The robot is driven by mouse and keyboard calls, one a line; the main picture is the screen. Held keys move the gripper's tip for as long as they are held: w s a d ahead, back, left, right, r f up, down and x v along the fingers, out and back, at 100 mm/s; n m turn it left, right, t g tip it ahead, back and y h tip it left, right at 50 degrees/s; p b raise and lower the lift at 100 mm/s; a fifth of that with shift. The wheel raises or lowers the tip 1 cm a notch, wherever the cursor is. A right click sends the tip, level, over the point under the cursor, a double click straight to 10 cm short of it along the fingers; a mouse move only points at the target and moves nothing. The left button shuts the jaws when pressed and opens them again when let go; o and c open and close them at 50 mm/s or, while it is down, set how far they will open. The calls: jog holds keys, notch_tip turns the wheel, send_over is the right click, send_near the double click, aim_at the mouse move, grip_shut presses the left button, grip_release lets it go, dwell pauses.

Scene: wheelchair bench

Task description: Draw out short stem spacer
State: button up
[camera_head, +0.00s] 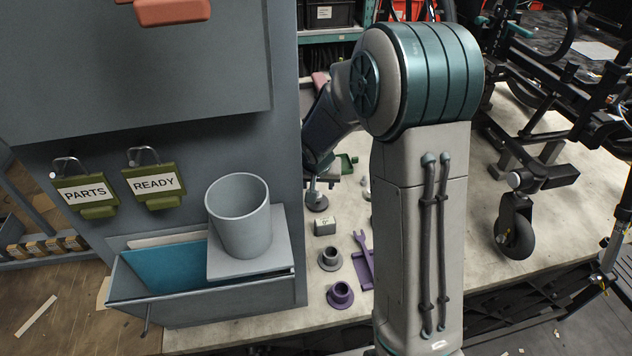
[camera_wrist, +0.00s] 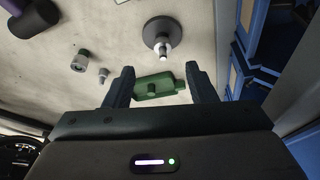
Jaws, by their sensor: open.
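My gripper (camera_wrist: 157,84) is open in the wrist view, with its two dark fingers apart. A round dark base with a pale upright stem (camera_wrist: 162,44) stands farther off on the bench. A short grey cylinder (camera_wrist: 80,61) and a smaller grey peg (camera_wrist: 102,76) lie to the left. In the head view, a grey flanged spacer (camera_head: 330,259) and a purple flanged spacer (camera_head: 341,295) stand on the bench. I cannot tell which piece is the short stem spacer.
A grey panel with a bin (camera_head: 200,308) and a cup (camera_head: 240,215) stands at left, bearing PARTS (camera_head: 86,194) and READY (camera_head: 153,184) tags. Wheelchair frame and caster (camera_head: 515,235) are at right.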

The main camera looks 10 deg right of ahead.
jog(key=shift+x, duration=4.15)
jog(key=shift+w+a, duration=0.15)
jog(key=c, duration=1.1)
jog(key=shift+o, duration=0.2)
jog(key=shift+r+p, duration=2)
jog(key=shift+r, duration=0.85)
